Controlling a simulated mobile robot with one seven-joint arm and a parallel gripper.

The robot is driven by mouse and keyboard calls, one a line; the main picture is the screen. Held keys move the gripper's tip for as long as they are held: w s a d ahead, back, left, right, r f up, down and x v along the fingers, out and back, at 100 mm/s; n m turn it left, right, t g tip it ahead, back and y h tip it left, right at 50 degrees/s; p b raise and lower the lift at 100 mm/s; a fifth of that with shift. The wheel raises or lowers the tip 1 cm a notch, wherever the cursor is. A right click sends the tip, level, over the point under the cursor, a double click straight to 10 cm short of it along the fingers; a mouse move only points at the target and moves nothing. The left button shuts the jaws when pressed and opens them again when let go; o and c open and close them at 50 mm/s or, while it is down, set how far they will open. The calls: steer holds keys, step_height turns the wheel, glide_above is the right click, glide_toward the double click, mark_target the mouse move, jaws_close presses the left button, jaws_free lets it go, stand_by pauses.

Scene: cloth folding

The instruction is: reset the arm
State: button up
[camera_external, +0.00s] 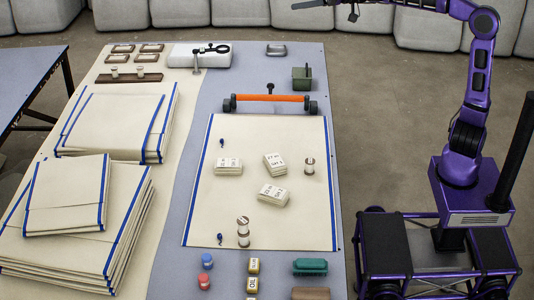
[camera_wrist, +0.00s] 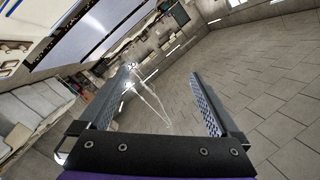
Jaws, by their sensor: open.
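My purple arm stands at the right in the external view, raised and bent over toward the left at the top. The gripper is well apart from the cloth.
Folded cloth piles (camera_external: 70,195) stand at the left of the table. Padded grey blocks (camera_external: 430,30) line the back. The floor between table and blocks is clear.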

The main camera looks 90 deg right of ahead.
steer(key=s+a+f+n+g+y+p, duration=0.1)
steer(key=s+a+f+n+g+p, duration=0.1)
steer(key=s+a+f+g, duration=0.35)
steer(key=s+a+f+n+g+y+p, duration=0.1)
steer(key=s+a+f+n+g, duration=0.1)
steer(key=s+a+f, duration=0.65)
steer(key=s+a+f+n+g+h+p, duration=0.1)
steer(key=s+a+f+h, duration=0.1)
steer(key=s, duration=0.5)
steer(key=s+a+f+g+h+p, duration=0.1)
steer(key=s+a+f+g+h, duration=0.1)
steer(key=s+f+h, duration=0.2)
steer(key=s+f, duration=0.2)
steer(key=s, duration=0.1)
steer(key=shift+s+f+n+h, duration=0.2)
steer(key=shift+s+n+h, duration=0.1)
steer(key=shift+n, duration=0.1)
steer(key=shift+o, duration=0.2)
